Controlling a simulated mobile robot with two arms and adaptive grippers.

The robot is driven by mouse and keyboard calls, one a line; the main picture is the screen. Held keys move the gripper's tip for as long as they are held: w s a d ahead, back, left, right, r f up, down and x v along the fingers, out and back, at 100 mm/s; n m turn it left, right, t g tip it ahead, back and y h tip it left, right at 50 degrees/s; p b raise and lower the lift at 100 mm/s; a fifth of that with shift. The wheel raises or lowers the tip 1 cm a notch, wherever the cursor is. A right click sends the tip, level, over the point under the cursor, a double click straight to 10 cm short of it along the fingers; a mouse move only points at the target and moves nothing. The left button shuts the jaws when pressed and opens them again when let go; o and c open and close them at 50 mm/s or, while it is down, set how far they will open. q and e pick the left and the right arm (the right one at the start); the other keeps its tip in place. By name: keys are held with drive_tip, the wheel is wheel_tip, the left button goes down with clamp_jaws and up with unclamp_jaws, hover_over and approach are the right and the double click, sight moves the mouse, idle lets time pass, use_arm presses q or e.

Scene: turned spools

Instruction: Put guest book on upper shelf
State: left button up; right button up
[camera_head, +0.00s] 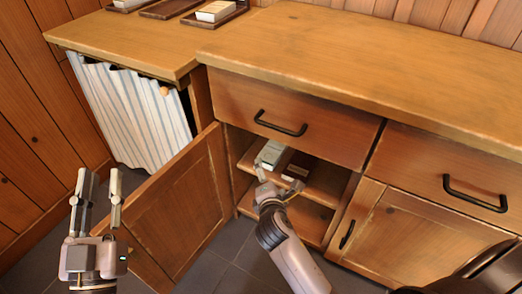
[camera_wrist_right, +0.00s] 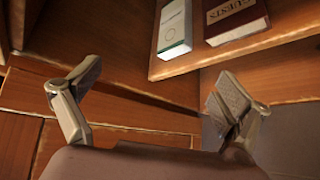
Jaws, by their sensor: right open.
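The guest book (camera_head: 299,164), dark red with "GUESTS" on its cover in the wrist view (camera_wrist_right: 236,15), lies on the upper shelf (camera_head: 325,185) inside the open cabinet. Its front edge is near the shelf's front edge, which also shows in the wrist view (camera_wrist_right: 240,48). My right gripper (camera_head: 279,180) is at the cabinet opening, in front of the books. In the wrist view its fingers (camera_wrist_right: 158,98) are spread and empty, apart from the guest book. My left gripper (camera_head: 100,182) is open and empty at the lower left, outside the cabinet.
A pale book (camera_head: 270,153) lies left of the guest book. The open door (camera_head: 185,205) stands left of the opening. The lower compartment (camera_head: 300,215) looks bare where visible. A drawer (camera_head: 290,115) is shut above. Trays (camera_head: 215,16) sit on the countertop (camera_head: 350,60).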

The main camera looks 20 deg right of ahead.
drive_tip(key=s+a+r+m+t+y, duration=0.2)
drive_tip(key=r+m, duration=0.3)
drive_tip(key=r, duration=0.4)
drive_tip(key=s+a+r+m+t+y, duration=0.3)
drive_tip(key=s+r+m+t+y, duration=0.1)
drive_tip(key=r, duration=0.5)
drive_tip(key=s+a+r+m+t+y, duration=0.3)
drive_tip(key=s+r+m+y, duration=0.1)
drive_tip(key=r+m, duration=0.3)
wheel_tip(320, 180, up, 2)
drive_tip(key=shift+s+r+m, duration=0.1)
drive_tip(key=shift+s+m, duration=0.3)
